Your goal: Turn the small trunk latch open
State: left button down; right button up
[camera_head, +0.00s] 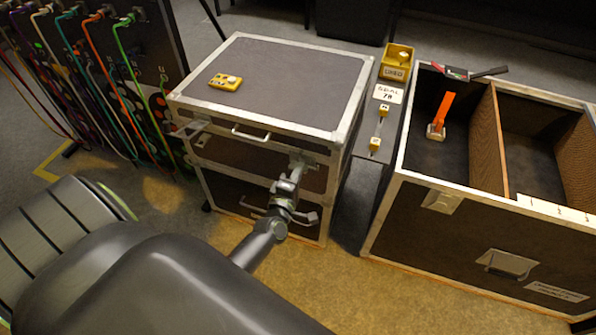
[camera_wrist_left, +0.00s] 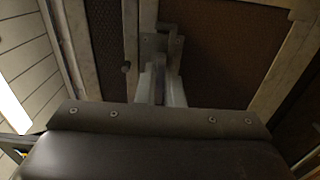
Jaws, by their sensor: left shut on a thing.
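The small trunk (camera_head: 290,75) is a dark case with a grey lid and pale metal edges, standing in the middle of the head view. Its latch (camera_head: 301,162) is on the front face near the right corner, partly hidden by my gripper. My left gripper (camera_head: 293,181) is shut on the latch at the trunk's front. In the left wrist view the fingers (camera_wrist_left: 160,78) close around a narrow part of the metal latch (camera_wrist_left: 165,42). The latch's exact angle is hard to tell in the dim light. My right gripper is not in view.
A yellow remote-like box (camera_head: 225,82) lies on the trunk lid. A large open case (camera_head: 440,220) with wooden dividers stands at right, holding an orange-handled tool (camera_head: 442,112). A yellow bin (camera_head: 396,66) stands behind. A cable panel (camera_head: 110,70) is at left. Floor shows in front.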

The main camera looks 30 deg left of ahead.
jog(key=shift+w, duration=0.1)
pick_arm(q)
jog(key=c, duration=1.6)
grip_release()
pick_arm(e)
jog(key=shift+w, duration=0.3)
pick_arm(q)
jog(key=shift+o, duration=0.2)
jog(key=b+v, duration=0.6)
jog(key=v, duration=1.1)
jog(key=shift+s+b, duration=0.2)
jog(key=shift+b, duration=0.15)
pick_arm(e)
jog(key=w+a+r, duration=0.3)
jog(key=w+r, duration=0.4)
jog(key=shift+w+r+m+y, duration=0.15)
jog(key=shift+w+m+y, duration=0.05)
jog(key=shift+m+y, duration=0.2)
pick_arm(q)
jog(key=shift+f, duration=0.1)
